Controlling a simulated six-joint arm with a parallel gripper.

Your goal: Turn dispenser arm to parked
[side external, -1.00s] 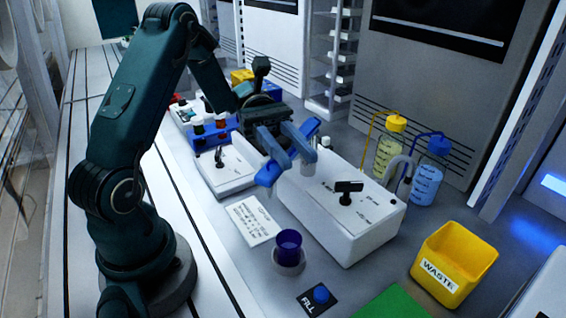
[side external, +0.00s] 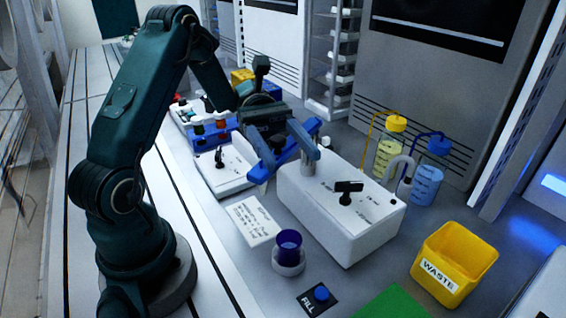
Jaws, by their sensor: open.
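A large white box (side external: 350,235) with a black T-shaped handle (side external: 347,191) on its top stands right of my gripper. The top carries small printed marks, too small to read. A smaller white box (side external: 238,182) with a short dark lever (side external: 219,158) stands to the left, partly behind my gripper. I cannot tell which of these is the dispenser arm. My gripper (side external: 288,160) is open, with blue fingers, above the gap between the two boxes. It is left of the T-shaped handle and apart from it. Its fingers hide the back left corner of the large box.
A purple cup (side external: 289,244) stands in a white holder in front. A printed card (side external: 252,220), a FILL button (side external: 321,294), a yellow waste bin (side external: 455,262) and a green mat (side external: 395,303) lie around. Bottles with yellow (side external: 390,152) and blue (side external: 429,178) caps stand behind the large box.

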